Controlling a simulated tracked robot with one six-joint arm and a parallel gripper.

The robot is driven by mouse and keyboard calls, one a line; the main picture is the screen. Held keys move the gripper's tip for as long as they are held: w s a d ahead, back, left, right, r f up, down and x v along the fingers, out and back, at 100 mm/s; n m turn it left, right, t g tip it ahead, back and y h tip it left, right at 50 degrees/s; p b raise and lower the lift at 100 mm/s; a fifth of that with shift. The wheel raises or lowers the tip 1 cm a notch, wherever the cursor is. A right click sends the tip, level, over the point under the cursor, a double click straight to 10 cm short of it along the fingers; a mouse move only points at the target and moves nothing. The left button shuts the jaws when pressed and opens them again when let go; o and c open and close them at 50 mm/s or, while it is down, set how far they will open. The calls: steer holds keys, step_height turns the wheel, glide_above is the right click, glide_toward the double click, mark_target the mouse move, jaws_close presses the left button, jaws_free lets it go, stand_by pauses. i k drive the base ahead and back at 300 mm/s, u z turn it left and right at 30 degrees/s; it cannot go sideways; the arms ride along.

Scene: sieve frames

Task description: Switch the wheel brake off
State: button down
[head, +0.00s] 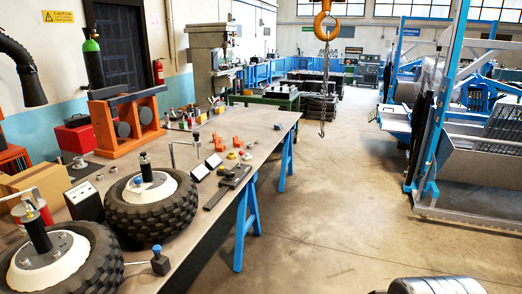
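Two black knobbly tyres lie flat on the workbench. The nearer wheel (85,268) is at the lower left, cut by the picture edge, and the farther wheel (165,212) is just behind it. Each has a pale hub with an upright black post. A small dark block with a blue knob (158,262) stands beside the nearer wheel, with a thin rod towards the tyre. I cannot tell whether this is the wheel brake or how it is set. My gripper is not in view.
A crane hook (324,25) hangs over the floor.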

mark_target(240, 152)
steer(key=z, duration=0.1)
steer(key=i, duration=2.15)
steer(key=u, duration=1.25)
steer(key=i, duration=0.9)
steer(key=u, duration=0.6)
